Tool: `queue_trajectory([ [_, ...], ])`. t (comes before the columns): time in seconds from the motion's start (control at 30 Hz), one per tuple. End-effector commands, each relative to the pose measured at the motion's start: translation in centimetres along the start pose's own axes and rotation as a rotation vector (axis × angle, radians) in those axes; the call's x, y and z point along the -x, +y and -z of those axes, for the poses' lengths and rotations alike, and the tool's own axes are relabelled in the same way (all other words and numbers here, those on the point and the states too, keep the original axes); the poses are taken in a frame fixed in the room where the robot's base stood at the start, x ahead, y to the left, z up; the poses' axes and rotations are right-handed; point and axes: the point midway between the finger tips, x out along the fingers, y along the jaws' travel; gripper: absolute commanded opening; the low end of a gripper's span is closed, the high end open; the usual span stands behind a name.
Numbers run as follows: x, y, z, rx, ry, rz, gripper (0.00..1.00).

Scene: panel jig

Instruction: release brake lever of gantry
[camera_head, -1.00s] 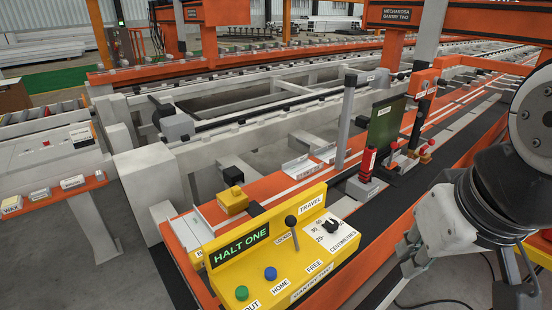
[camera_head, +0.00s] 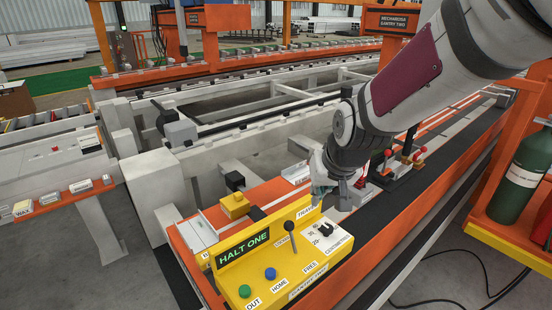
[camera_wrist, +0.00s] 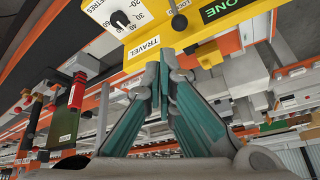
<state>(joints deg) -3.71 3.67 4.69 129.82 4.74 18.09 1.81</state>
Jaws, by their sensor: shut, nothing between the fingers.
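In the wrist view my teal fingers (camera_wrist: 165,60) are together and empty, beside the TRAVEL label (camera_wrist: 143,47).
A black dial (camera_head: 325,230) with numbers sits right of the lever. A green display reads HALT ONE (camera_head: 243,248); green and blue buttons lie below it. Red-knobbed levers (camera_head: 416,157) stand behind my wrist. A green gas cylinder (camera_head: 522,175) stands at the right.

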Motion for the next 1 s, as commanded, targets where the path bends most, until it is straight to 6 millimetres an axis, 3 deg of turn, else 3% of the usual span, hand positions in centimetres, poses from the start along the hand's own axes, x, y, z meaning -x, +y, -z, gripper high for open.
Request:
queue_trajectory([
  [0.2, -4.0, -1.6, 1.2, -0.009, 0.016, 0.024, 0.0],
  [0.4, -6.4, -2.4, 1.7, -0.018, 0.033, 0.037, 0.0],
  [1.0, -7.7, -2.6, 1.8, -0.02, 0.037, 0.04, 0.0],
])
